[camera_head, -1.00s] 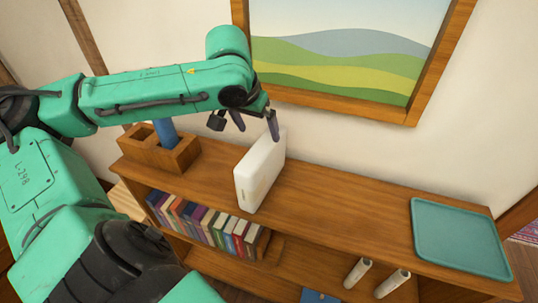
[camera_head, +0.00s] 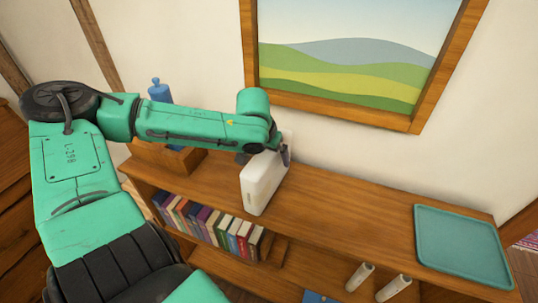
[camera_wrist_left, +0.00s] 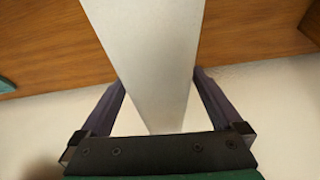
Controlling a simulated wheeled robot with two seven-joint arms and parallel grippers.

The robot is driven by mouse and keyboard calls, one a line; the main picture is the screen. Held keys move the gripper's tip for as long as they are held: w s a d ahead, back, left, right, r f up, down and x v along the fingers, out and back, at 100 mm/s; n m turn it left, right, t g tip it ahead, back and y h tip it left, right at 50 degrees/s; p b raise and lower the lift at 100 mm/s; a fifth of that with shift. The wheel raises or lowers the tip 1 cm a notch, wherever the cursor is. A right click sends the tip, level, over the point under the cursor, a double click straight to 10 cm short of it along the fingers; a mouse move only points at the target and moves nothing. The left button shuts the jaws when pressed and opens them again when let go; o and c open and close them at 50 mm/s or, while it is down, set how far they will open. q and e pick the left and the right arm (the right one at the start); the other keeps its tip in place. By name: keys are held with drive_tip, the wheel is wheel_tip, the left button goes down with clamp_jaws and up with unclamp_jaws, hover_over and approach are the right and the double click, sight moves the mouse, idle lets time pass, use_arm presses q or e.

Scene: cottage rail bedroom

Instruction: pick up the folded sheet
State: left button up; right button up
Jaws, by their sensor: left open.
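The folded sheet (camera_head: 262,185) is a white, box-like slab standing upright on the wooden shelf top, left of the middle. My left gripper (camera_head: 266,156) is at the sheet's upper far end, reaching down from the left. In the left wrist view the sheet (camera_wrist_left: 147,45) runs between the two open fingers of my left gripper (camera_wrist_left: 160,85). One finger is on each side of it, with a visible gap at least at the near end. In the head view the arm hides part of the gripper. My right gripper is not in view.
A teal tray (camera_head: 462,245) lies on the shelf top (camera_head: 345,210) at the right, with bare wood between it and the sheet. A wooden box (camera_head: 185,160) and a blue bottle (camera_head: 159,91) are behind my left arm. A wall is behind.

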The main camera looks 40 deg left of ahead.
use_arm(q)
drive_tip(key=shift+s+r, duration=0.1)
clamp_jaws()
drive_tip(key=shift+r, duration=0.1)
